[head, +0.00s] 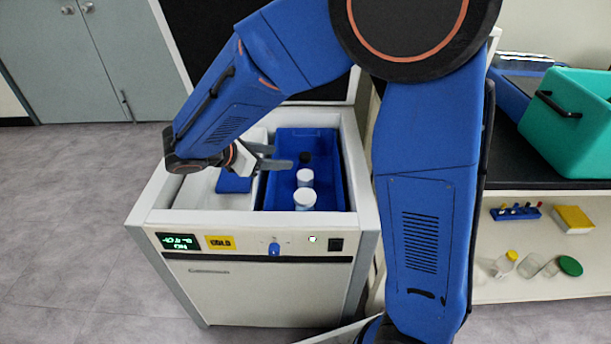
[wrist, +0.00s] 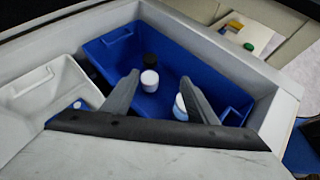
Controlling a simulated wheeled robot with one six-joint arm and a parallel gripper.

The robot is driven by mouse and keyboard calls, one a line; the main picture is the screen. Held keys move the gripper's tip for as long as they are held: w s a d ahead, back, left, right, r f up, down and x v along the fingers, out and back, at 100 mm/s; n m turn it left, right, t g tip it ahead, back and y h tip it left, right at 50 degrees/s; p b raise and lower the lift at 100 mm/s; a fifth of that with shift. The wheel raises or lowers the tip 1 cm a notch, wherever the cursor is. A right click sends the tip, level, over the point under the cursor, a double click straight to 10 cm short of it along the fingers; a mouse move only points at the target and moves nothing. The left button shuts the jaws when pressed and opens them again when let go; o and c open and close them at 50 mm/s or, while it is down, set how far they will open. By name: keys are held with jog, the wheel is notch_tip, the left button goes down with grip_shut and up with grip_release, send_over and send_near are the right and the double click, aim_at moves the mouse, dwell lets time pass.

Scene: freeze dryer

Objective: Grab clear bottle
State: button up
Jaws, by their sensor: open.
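Several bottles stand in a blue bin (head: 285,140) inside the open freeze dryer. One has a black cap (head: 304,157) at the back, one a white cap (head: 305,176) in the middle. A third, white-capped bottle (head: 305,200) at the front has a pale bluish body that may be clear. My gripper (head: 284,157) is open and empty, above the bin's left part. In the wrist view its fingers (wrist: 160,78) spread over the bin (wrist: 110,40). The middle white-capped bottle (wrist: 149,80) shows between the fingertips, and the right finger partly hides the pale bottle (wrist: 181,108).
A white bin (wrist: 45,90) lies beside the blue one. The dryer's white rim (head: 165,213) surrounds both. On the right, a teal crate (head: 575,125) stands on a dark counter, with clear containers, a yellow lid (head: 512,255) and a green lid (head: 570,265) on the shelf below.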

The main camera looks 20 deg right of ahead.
aim_at(303, 156)
jog(key=shift+w+a+f+n+t, duration=0.15)
jog(key=shift+w+a+n+t, duration=0.1)
jog(key=shift+a, duration=0.3)
jog(key=shift+w+a+f+n+t, duration=0.15)
jog(key=shift+w+a+n, duration=0.1)
jog(key=shift+a, duration=0.3)
jog(key=shift+w+f, duration=0.1)
jog(key=shift+w, duration=0.05)
jog(key=x, duration=1.1)
jog(key=shift+d, duration=0.25)
jog(key=shift+r+x, duration=0.1)
jog(key=shift+x, duration=1.3)
jog(key=shift+r+x, duration=0.15)
jog(key=shift+x, duration=1.25)
jog(key=shift+d, duration=0.15)
grip_shut()
